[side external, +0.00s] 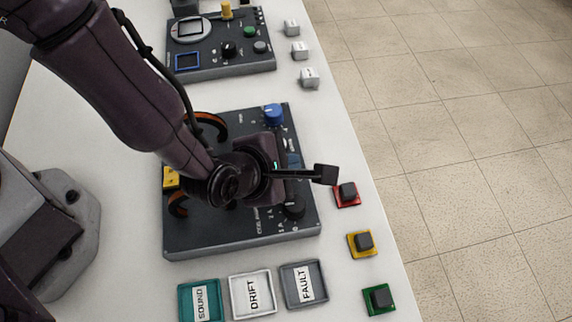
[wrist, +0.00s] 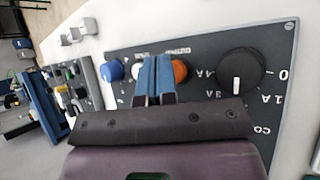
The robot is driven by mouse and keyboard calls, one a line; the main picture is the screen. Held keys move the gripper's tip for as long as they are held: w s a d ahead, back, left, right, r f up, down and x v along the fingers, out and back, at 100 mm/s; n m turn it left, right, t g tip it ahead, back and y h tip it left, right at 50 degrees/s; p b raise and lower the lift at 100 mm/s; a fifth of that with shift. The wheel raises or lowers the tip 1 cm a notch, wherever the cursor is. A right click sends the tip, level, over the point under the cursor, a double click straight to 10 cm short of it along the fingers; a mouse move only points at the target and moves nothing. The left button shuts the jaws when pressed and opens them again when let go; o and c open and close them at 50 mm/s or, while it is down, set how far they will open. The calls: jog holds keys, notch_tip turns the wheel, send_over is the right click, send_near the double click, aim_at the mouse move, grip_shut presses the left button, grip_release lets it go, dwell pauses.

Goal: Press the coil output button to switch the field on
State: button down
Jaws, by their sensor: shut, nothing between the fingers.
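The dark coil panel (side external: 240,240) lies on the white table under my arm. In the wrist view the panel (wrist: 205,50) shows an orange-red round button (wrist: 180,72) beside a small label whose upside-down lettering may read "output". A large black dial (wrist: 240,75) marked 0 and 1A is to its right, and a blue knob (wrist: 112,71) is to its left. My gripper (wrist: 155,62) is shut and empty, its blue fingertips just left of the orange button in the picture. Whether they touch the panel I cannot tell. In the side view my gripper (side external: 293,160) hides the button.
Trays marked SOUND (side external: 200,300), DRIFT (side external: 252,295) and FAULT (side external: 304,285) stand in front. Red (side external: 346,193), yellow (side external: 362,243) and green (side external: 379,299) bases with dark blocks line the table's right edge. A second instrument (side external: 220,55) stands behind.

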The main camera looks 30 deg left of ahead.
jog(key=shift+r, duration=0.1)
jog(key=shift+r, duration=2.95)
jog(key=shift+w, duration=0.1)
